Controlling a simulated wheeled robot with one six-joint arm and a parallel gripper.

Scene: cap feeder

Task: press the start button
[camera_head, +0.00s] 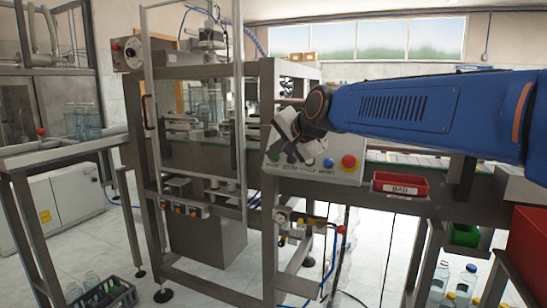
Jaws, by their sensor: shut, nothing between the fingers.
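The control panel (318,176) is a light grey box on the front of the machine frame. It carries a row of small buttons: a green one (273,157) at the left end, dark and pale ones beside it, then a blue one (328,163). A larger red button (348,161) on a yellow base is at the right. My gripper (288,138) is shut and empty, in front of the panel's upper left part. It hides part of the panel, and I cannot tell whether it touches a button.
My blue arm reaches in from the right. A red bin marked BAD (400,184) sits right of the panel. A clear machine door (197,100) is at the left. Pneumatic fittings (300,225) and hoses hang below. A bottle crate (103,295) stands on the floor.

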